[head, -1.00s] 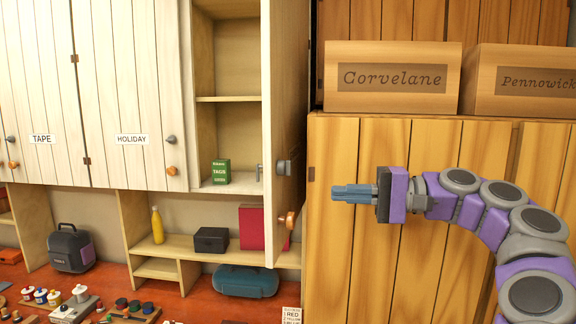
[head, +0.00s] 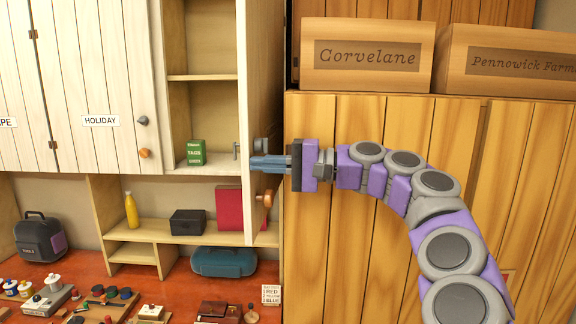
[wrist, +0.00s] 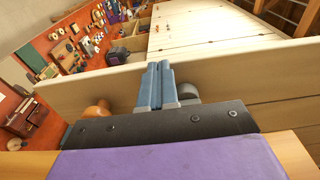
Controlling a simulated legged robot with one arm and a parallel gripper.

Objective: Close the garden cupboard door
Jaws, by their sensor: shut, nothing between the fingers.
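The cupboard door (head: 255,90) right of the HOLIDAY door stands wide open, swung outward and seen nearly edge-on. Its label does not show. An orange knob (head: 265,199) and a grey round fitting (head: 262,145) sit on its outer face. My gripper (head: 253,163) is shut and empty, pointing left at this outer face, at a height between the two. In the wrist view, the closed blue fingers (wrist: 155,82) overlap the door board (wrist: 225,80), between the orange knob (wrist: 97,109) and the grey fitting (wrist: 189,92). I cannot tell whether they touch the door.
The open cupboard holds a green TAGS box (head: 196,153). The red workbench (head: 180,288) below carries tools and a teal case (head: 223,262). A tall wooden cabinet (head: 330,240) stands right, with a Corvelane crate (head: 366,84) on top.

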